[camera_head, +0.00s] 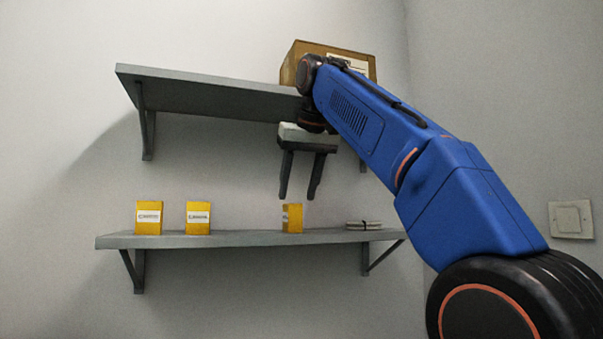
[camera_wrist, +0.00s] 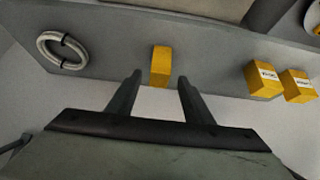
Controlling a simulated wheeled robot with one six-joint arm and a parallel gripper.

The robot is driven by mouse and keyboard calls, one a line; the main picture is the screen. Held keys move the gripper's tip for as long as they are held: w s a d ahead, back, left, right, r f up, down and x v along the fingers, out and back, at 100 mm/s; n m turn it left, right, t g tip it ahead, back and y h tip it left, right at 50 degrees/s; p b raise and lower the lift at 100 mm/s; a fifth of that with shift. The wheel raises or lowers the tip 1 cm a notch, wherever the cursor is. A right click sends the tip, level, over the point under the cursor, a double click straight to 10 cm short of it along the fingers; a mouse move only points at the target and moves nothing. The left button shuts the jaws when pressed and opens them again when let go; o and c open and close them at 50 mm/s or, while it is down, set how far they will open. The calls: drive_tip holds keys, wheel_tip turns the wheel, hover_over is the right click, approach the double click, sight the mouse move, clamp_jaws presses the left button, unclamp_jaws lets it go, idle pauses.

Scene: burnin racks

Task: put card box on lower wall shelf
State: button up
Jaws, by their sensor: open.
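The lower wall shelf (camera_head: 250,238) is a grey board on brackets. Three yellow card boxes stand on it: two with white labels, one at the left (camera_head: 149,218) and one beside it (camera_head: 198,218), and a third (camera_head: 293,218) right of the middle. My gripper (camera_head: 298,197) points down, open and empty, just above the third box. In the wrist view, my gripper's fingers (camera_wrist: 157,75) are spread apart, and the third box (camera_wrist: 160,66) shows beyond and between their tips. The labelled boxes show at the right in that view (camera_wrist: 264,80) (camera_wrist: 298,86).
An upper shelf (camera_head: 205,92) hangs above, with a brown carton (camera_head: 300,52) at its right end, partly behind my arm. A coiled pale cable or ring (camera_wrist: 62,50) lies on the lower shelf beside the third box. A wall switch (camera_head: 571,219) is at the right.

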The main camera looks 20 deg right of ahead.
drive_tip(key=shift+v, duration=2.15)
